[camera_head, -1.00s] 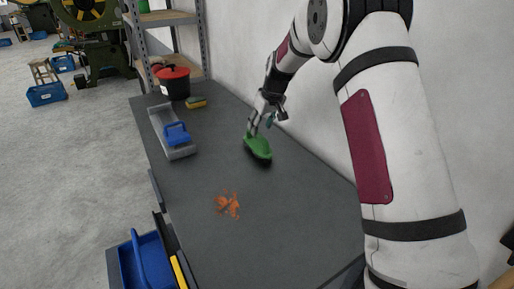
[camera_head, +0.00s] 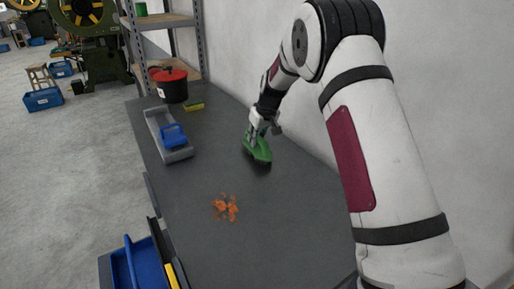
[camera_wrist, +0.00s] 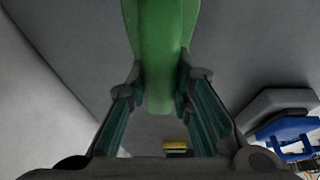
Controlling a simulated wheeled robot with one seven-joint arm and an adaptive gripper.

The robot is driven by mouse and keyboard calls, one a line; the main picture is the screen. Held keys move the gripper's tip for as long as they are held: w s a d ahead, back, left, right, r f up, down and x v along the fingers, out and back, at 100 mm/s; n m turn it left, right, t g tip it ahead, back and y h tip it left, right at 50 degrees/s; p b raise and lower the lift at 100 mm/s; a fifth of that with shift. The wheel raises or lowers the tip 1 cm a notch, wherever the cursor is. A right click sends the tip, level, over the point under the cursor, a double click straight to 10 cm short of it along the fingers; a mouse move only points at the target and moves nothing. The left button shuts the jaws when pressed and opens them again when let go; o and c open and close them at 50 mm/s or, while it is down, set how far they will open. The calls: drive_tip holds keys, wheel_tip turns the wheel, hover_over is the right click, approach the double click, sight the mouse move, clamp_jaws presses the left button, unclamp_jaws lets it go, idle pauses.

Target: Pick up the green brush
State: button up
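The green brush (camera_head: 258,151) has dark bristles on its underside and is at the middle right of the grey table (camera_head: 285,215). My gripper (camera_head: 255,133) is at the brush's far end, above the table. In the wrist view the green handle (camera_wrist: 165,50) lies between the two fingers of my gripper (camera_wrist: 162,85), and the fingers appear to touch its sides. The bristles are hidden in the wrist view. I cannot tell whether the brush rests on the table or is just above it.
An orange spill (camera_head: 226,207) lies on the near table. A grey tray (camera_head: 181,155) with a blue-handled tool (camera_head: 173,135) is at left. A red-lidded black pot (camera_head: 171,85) and a yellow-green sponge (camera_head: 194,104) stand at the back. A white wall borders the right side.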

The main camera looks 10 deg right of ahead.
clamp_jaws()
drive_tip(key=shift+r, duration=0.1)
drive_tip(key=shift+r, duration=0.45)
wheel_tip(320, 180, up, 2)
drive_tip(key=shift+r, duration=0.25)
drive_tip(key=s+a+r+p, duration=0.1)
drive_tip(key=s+a+p, duration=0.3)
drive_tip(key=s+p, duration=0.6)
drive_tip(key=shift+s+a+r+p, duration=0.2)
drive_tip(key=shift+s+p, duration=0.1)
drive_tip(key=shift+s, duration=2.4)
